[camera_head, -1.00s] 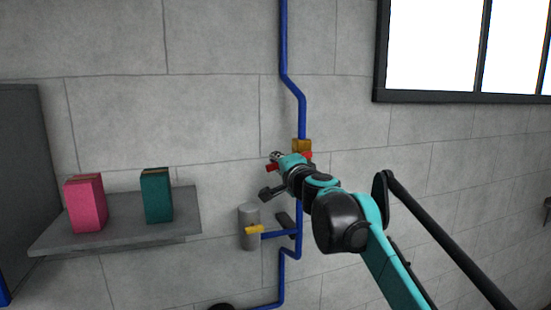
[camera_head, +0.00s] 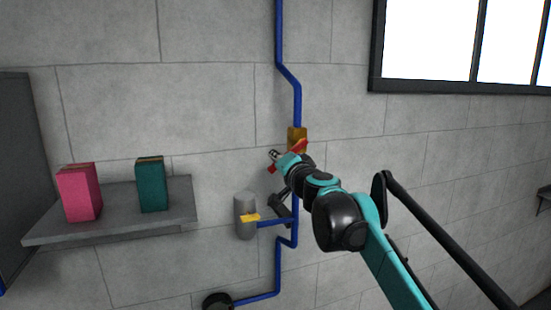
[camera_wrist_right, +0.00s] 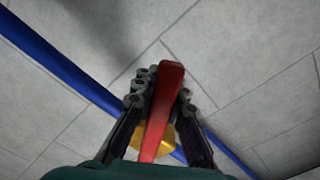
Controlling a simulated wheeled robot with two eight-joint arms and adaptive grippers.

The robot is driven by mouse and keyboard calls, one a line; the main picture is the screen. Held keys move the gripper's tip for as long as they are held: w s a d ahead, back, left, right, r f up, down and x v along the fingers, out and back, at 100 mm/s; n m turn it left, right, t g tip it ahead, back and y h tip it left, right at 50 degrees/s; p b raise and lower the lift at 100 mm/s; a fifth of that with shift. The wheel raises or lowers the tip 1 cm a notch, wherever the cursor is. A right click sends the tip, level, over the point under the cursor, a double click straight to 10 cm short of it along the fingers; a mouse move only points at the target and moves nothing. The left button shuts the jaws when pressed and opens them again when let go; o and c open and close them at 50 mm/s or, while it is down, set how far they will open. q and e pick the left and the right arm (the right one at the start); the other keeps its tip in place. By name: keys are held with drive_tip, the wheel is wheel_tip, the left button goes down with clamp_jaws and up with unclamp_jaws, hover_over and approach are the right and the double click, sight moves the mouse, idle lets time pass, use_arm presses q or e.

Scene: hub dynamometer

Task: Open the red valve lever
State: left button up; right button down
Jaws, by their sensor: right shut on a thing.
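The red valve lever (camera_wrist_right: 162,105) lies between the two dark fingers of my right gripper (camera_wrist_right: 160,88) in the wrist view. The gripper is shut on it. In the head view my right gripper (camera_head: 277,160) hides the lever's middle; its outer red end (camera_head: 271,168) shows at lower left and another red part (camera_head: 300,146) shows at the brass valve body (camera_head: 297,134). The lever slants down to the left from the valve. The brass body also shows behind the lever in the wrist view (camera_wrist_right: 178,145). My left gripper is not in view.
A blue pipe (camera_head: 297,105) runs down the grey wall through the valve. Below left are a grey cylinder (camera_head: 243,205) and a yellow fitting (camera_head: 250,218). A grey shelf (camera_head: 110,228) holds a pink box (camera_head: 80,192) and a green box (camera_head: 152,185). A window is at upper right.

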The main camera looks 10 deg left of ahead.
drive_tip(key=c, duration=1.5)
unclamp_jaws()
drive_tip(key=shift+s, duration=0.1)
drive_tip(key=v, duration=1.1)
drive_tip(key=shift+s+d, duration=0.25)
drive_tip(key=shift+d, duration=0.05)
